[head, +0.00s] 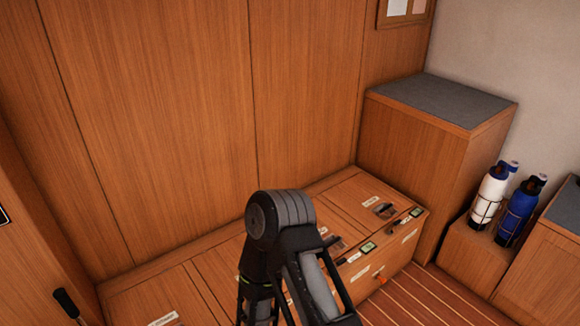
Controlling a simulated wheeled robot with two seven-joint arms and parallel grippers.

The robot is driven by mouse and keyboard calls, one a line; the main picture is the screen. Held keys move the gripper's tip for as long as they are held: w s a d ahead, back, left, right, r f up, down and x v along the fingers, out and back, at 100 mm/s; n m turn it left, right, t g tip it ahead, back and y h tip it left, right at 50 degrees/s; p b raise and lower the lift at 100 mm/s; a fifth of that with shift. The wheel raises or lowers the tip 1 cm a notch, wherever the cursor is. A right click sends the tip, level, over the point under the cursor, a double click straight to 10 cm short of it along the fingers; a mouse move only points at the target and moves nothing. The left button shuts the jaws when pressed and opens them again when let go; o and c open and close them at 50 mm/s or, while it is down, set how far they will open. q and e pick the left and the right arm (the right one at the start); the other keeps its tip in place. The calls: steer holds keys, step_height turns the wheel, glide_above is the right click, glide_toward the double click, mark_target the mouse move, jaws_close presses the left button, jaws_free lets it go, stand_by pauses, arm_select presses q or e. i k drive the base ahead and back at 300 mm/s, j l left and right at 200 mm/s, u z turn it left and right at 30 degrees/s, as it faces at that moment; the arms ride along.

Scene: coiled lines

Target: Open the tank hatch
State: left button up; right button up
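A low wooden bench (333,188) runs along the panelled wall, its top split into several hatch lids. The right lid (350,206) has a white label and a dark recessed latch (385,210). Another dark latch (338,244) shows on the middle part, partly behind my arm. A left lid (140,303) has a white label near the bottom edge. The lids in view look shut; the label text is too small to read, so I cannot tell which is the tank hatch. One of my arms bends in front of the bench; neither gripper shows.
A tall wooden cabinet (440,140) with a grey top stands at the bench's right end. White (490,195) and blue (518,212) bottles stand in wire holders at the right. A black handle (66,303) sticks up at lower left. Striped floor (430,300) is clear at lower right.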

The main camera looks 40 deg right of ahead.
mark_target(369, 202)
steer(key=z, duration=1.95)
steer(key=i+l+z, duration=0.2)
steer(key=i+l, duration=0.15)
steer(key=i, duration=0.5)
steer(key=i+l+z, duration=0.2)
steer(key=i, duration=0.65)
steer(key=i+l+z, duration=0.2)
steer(key=i, duration=0.65)
